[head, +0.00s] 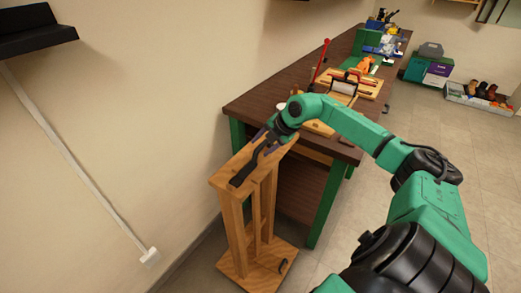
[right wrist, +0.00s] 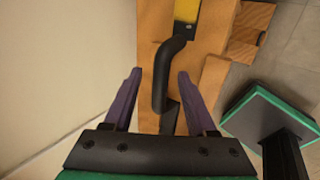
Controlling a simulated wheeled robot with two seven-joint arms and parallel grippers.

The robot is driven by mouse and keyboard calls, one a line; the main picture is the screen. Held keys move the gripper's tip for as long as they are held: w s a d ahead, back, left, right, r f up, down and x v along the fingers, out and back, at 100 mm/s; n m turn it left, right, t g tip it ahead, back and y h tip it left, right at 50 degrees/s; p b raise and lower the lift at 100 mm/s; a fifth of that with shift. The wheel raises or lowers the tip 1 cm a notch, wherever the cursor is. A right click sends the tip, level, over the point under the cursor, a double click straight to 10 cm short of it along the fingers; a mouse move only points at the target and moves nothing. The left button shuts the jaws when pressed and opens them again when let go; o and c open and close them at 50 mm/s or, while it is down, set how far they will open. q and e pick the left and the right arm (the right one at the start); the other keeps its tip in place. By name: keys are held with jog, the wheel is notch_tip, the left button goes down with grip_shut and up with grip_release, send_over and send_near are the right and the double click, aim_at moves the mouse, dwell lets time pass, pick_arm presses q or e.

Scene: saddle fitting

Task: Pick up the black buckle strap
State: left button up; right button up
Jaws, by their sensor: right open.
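The black buckle strap (head: 242,177) lies along the top of a wooden stand (head: 219,183) in the head view. In the right wrist view the strap (right wrist: 166,75) is a bent black piece on the wood, running between my finger pads. My right gripper (head: 261,146) is over the stand's top. In the right wrist view its purple fingers (right wrist: 158,75) are open, one on each side of the strap, with visible gaps to it. I cannot tell the exact height of the fingers above the wood. The strap's near end is partly hidden by the gripper body. My left gripper is not in view.
A dark-topped workbench (head: 257,98) with green legs stands beside the stand and carries tools and parts. A wall (head: 140,100) is close on the left. A small black item (head: 283,266) lies on the stand's base.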

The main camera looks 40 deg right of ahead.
jog(key=shift+f, duration=0.1)
grip_shut()
